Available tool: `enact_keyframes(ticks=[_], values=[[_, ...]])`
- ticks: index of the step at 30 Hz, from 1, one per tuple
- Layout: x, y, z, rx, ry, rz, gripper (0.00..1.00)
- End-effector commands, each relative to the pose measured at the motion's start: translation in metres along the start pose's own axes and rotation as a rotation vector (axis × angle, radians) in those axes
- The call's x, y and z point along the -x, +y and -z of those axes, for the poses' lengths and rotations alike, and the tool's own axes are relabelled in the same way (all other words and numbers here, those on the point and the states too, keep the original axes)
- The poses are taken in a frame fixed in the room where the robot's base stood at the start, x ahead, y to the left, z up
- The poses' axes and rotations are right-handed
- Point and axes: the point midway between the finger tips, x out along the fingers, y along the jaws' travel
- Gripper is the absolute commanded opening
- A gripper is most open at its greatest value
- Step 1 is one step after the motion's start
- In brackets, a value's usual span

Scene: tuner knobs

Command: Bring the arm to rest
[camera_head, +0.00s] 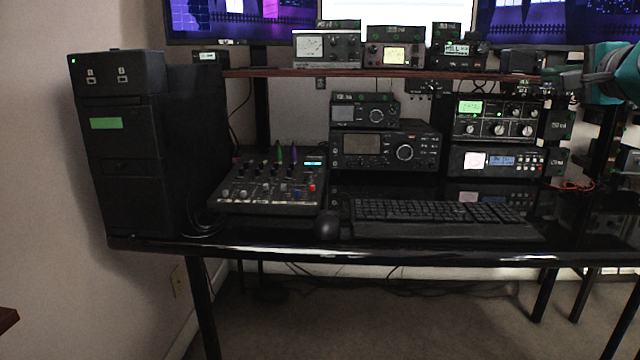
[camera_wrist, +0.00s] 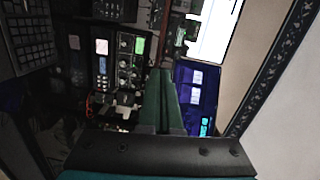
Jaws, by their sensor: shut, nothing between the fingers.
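My gripper (camera_wrist: 162,82) shows in the wrist view as two green fingers pressed together, with nothing between them. The wrist view is turned on its side. In the head view my teal and grey arm (camera_head: 606,74) reaches in from the right edge, at the height of the shelf's right end. Its dark front part is hard to tell from the equipment behind it. The fingers point towards the radios and screens; I cannot tell the distance to them. No object is held.
A black desk (camera_head: 350,249) carries a computer tower (camera_head: 125,160), a mixer (camera_head: 270,185), a mouse (camera_head: 326,226), a keyboard (camera_head: 440,213) and stacked radios (camera_head: 385,150). A shelf (camera_head: 275,73) above holds small radios below monitors (camera_head: 215,20). Space above the keyboard is open.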

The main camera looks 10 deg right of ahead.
Motion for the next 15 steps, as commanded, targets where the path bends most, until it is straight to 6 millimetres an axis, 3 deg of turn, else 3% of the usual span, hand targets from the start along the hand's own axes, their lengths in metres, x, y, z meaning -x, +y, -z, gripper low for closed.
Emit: enact_keyframes(ticks=[8, 11, 15], values=[[-0.013, 0.028, -0.076, 0.141, -0.126, -0.098, 0.0], [-0.015, 0.047, -0.114, 0.218, -0.195, -0.151, 0.0], [-0.009, 0.092, -0.186, 0.377, -0.333, -0.258, 0.0]])
